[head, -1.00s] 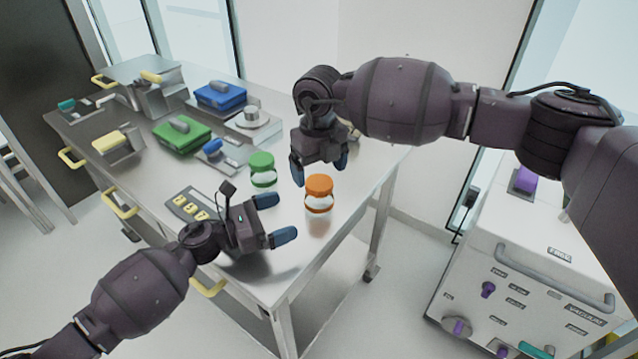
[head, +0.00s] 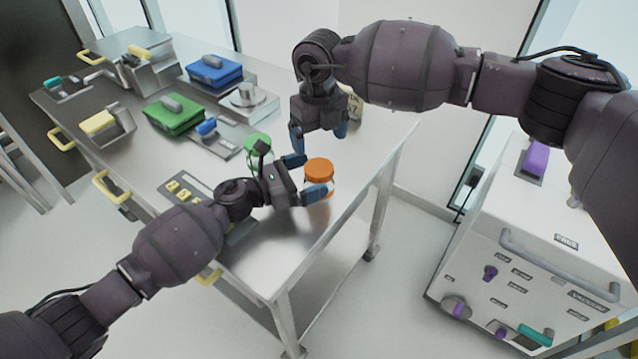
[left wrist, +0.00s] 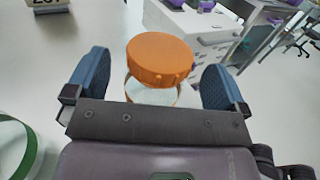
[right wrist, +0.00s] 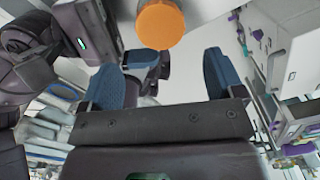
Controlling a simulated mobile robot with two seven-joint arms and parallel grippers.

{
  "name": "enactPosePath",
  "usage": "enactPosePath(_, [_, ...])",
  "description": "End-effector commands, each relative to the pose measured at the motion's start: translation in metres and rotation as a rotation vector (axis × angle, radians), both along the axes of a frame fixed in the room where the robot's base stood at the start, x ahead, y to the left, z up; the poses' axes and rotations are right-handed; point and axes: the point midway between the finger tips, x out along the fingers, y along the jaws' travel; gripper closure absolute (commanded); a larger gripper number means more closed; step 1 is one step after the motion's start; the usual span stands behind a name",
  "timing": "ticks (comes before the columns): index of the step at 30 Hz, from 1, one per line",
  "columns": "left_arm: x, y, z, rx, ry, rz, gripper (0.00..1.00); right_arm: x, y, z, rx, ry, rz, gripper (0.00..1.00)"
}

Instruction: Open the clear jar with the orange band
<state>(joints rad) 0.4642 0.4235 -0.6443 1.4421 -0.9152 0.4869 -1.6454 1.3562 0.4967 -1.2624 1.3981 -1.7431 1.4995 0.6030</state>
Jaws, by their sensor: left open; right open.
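The clear jar with an orange lid (head: 319,169) stands upright near the table's right edge. My left gripper (head: 306,178) is open, with its blue fingers on either side of the jar in the head view. In the left wrist view the jar's orange lid (left wrist: 160,59) lies between and just beyond the open fingertips (left wrist: 155,80). My right gripper (head: 318,134) is open and empty, pointing down above and behind the jar. In the right wrist view the orange lid (right wrist: 160,24) is beyond the open fingers (right wrist: 166,75). The lower jar is partly hidden by my left finger.
A green-lidded jar (head: 257,146) stands behind my left gripper, close to it. Green (head: 174,115) and blue (head: 214,72) boxes and a scale (head: 249,97) sit further back. A white cabinet (head: 530,250) with purple knobs stands at right. The table's front right corner is bare.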

Motion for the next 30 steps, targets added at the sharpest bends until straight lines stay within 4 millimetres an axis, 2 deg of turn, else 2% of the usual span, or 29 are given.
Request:
enactPosePath(12, [0.0037,-0.0072,0.0001,0.001,0.0,0.001,0.0,-0.0001,0.0001,0.0,0.0,0.0,0.0,0.13])
enactPosePath(14, [0.0037,-0.0072,0.0001,0.001,0.0,0.001,0.08,-0.0001,0.0001,0.0,0.0,0.0,0.0,0.13])
enactPosePath(26, [0.0035,-0.007,0.0001,0.0,-0.001,0.001,0.68,-0.0001,0.0001,0.0,0.0,0.0,0.0,0.13])
enactPosePath(28, [0.0036,-0.0069,0.0001,0.0,-0.001,0.001,0.8,-0.0001,0.0001,0.0,0.0,0.0,-0.003,0.23])
enactPosePath(30, [0.0035,-0.007,0.0001,0.0,-0.001,0.001,0.9,-0.0001,0.0001,-0.0001,0.0,0.0,-0.023,0.23])
